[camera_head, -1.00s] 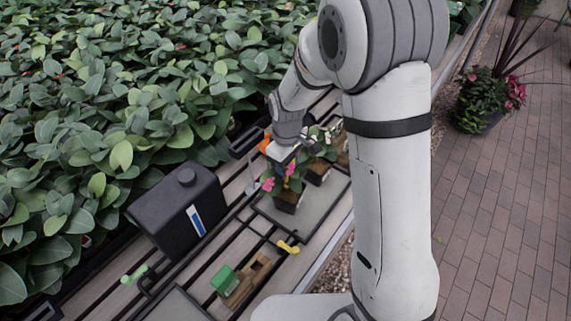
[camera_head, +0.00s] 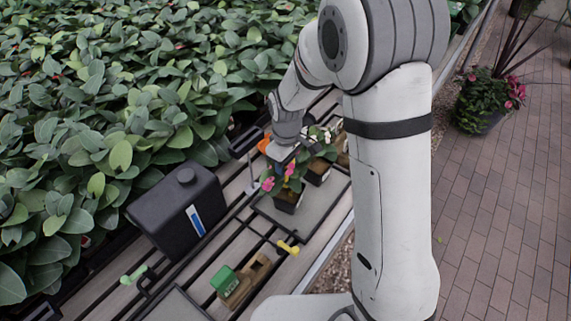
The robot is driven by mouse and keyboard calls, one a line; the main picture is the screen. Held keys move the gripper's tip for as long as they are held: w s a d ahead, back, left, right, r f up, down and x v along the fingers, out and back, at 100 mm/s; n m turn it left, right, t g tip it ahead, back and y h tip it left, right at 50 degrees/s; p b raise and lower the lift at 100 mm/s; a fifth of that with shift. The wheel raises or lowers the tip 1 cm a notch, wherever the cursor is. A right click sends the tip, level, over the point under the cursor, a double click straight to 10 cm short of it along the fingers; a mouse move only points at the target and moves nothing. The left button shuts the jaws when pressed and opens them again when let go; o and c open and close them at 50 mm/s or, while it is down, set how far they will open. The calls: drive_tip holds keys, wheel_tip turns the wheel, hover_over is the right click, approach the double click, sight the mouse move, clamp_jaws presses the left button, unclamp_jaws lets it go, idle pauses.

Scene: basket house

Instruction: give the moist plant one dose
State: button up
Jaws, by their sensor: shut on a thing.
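Potted plants stand in a row on a grey tray (camera_head: 318,208). The nearest has pink flowers and a dark pot (camera_head: 286,203). Another dark pot (camera_head: 317,174) stands behind it, with white flowers (camera_head: 326,135) further back. I cannot tell which plant is moist. My gripper (camera_head: 288,157) is over the pink-flowered plant, close to its leaves. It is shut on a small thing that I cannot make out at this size. The gripper hides part of the plants behind it.
A black canister (camera_head: 165,215) with a blue-and-white strip stands left of the tray. A green block with a brown wooden part (camera_head: 238,284), a yellow handle (camera_head: 288,248) and a green handle (camera_head: 134,275) are nearer. An orange item (camera_head: 264,143) lies behind my gripper. Dense foliage fills the left.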

drive_tip(key=shift+r+p, duration=2.3)
drive_tip(key=shift+r, duration=1.2)
